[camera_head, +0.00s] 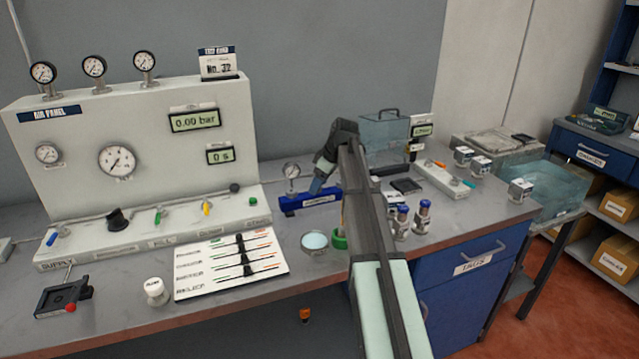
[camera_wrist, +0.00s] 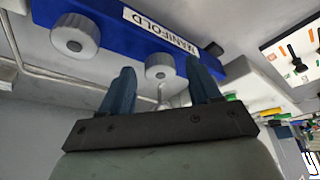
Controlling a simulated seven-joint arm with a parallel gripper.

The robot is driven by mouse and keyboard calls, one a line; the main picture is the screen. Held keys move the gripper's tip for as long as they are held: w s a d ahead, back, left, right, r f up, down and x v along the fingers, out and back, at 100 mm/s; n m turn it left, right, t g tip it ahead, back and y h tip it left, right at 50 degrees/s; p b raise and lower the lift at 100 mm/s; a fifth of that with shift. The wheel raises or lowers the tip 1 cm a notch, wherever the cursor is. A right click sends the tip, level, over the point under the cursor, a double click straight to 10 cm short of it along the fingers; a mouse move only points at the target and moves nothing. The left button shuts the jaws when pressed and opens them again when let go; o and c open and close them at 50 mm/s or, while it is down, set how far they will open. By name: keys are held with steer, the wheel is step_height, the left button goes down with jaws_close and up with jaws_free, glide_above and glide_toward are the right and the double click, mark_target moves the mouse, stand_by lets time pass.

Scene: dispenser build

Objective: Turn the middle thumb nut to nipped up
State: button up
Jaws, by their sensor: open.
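The blue manifold (camera_head: 312,200) stands on the bench, left of my arm. In the wrist view the manifold (camera_wrist: 112,22) crosses the upper left, with its label in sight. Two ribbed grey thumb nuts show there: a larger one (camera_wrist: 75,36) at the left and a smaller one (camera_wrist: 160,66) between my fingertips in the picture. I cannot tell which of them is the middle nut. My gripper (camera_wrist: 160,64) is open and empty, its two blue fingers either side of the smaller nut. Contact is not clear. In the head view my gripper (camera_head: 317,186) is small, close to the manifold.
A gauge (camera_head: 291,170) rises behind the manifold's left part. A round dish (camera_head: 314,243) and a green-based item (camera_head: 339,241) sit in front. Blue-capped bottles (camera_head: 402,222) stand right of my arm. The air panel (camera_head: 130,150) fills the left.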

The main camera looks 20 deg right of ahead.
steer(key=shift+c, duration=0.3)
steer(key=c, duration=1)
steer(key=shift+m, duration=0.3)
steer(key=m, duration=0.1)
steer(key=m+h, duration=0.1)
steer(key=m+t, duration=0.1)
steer(key=m, duration=0.1)
steer(key=shift+s+a, duration=0.15)
steer(key=shift+a, duration=0.1)
steer(key=m+h, duration=0.1)
steer(key=m, duration=0.1)
steer(key=m+h, duration=0.1)
steer(key=m, duration=0.2)
steer(key=shift+a+h, duration=0.2)
steer(key=shift+h, duration=0.1)
steer(key=m+h, duration=0.1)
steer(key=m, duration=0.2)
steer(key=m+h, duration=0.1)
steer(key=m, duration=0.1)
steer(key=shift+a+m, duration=0.2)
steer(key=shift+m, duration=0.2)
steer(key=shift+w+a+m+g+h, duration=0.1)
steer(key=shift+m+g+h, duration=0.2)
steer(key=shift+m, duration=0.7)
steer(key=shift+w+m+g+h, duration=0.15)
steer(key=shift+m+g, duration=0.25)
steer(key=shift+m, duration=0.6)
steer(key=shift+h, duration=0.25)
